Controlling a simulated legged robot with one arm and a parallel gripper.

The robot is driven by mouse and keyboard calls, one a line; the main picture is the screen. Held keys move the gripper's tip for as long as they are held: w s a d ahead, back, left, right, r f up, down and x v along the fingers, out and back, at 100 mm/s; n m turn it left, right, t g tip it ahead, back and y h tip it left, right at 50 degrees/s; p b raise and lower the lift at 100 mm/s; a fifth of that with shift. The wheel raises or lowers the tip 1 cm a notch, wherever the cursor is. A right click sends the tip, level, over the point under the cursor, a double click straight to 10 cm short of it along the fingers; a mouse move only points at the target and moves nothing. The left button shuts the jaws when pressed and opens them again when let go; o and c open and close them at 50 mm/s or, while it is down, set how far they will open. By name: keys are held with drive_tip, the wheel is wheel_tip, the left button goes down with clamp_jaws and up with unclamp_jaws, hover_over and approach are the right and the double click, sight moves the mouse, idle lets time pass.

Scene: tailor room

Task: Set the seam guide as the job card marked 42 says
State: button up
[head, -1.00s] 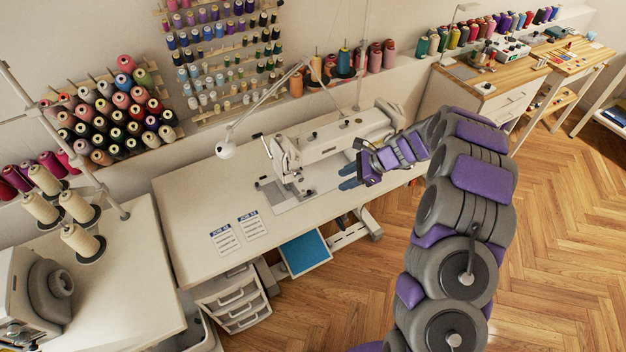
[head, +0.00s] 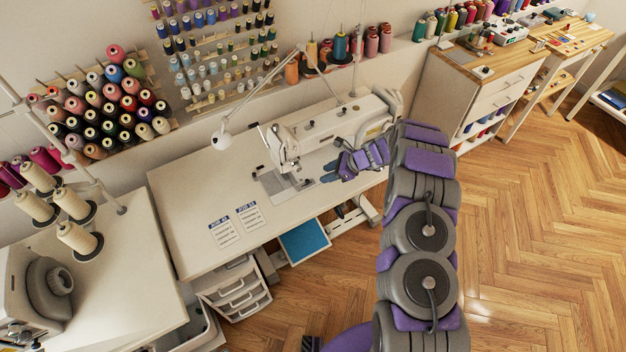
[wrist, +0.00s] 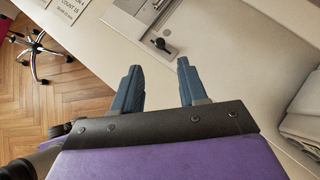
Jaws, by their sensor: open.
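Two job cards lie on the sewing table left of the machine, a left card (head: 223,232) and a right card (head: 250,217). Their print is too small to read surely, so I cannot tell which is marked 42. The sewing machine (head: 325,128) stands at the table's back. A small black knob on a slotted metal plate, which looks like the seam guide (wrist: 160,43), shows ahead of my fingers in the wrist view. My gripper (head: 328,172) is right of the plate over the table; its blue fingers (wrist: 156,85) are apart and empty, not touching the knob.
The sewing table (head: 190,200) is bare around the cards. A lamp (head: 222,138) reaches over it from the back. Thread cones (head: 72,205) stand on the left table.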

sight(308, 180)
drive_tip(key=b+x, duration=0.1)
drive_tip(key=x, duration=0.7)
drive_tip(key=shift+a, duration=0.1)
drive_tip(key=shift+c, duration=0.3)
clamp_jaws()
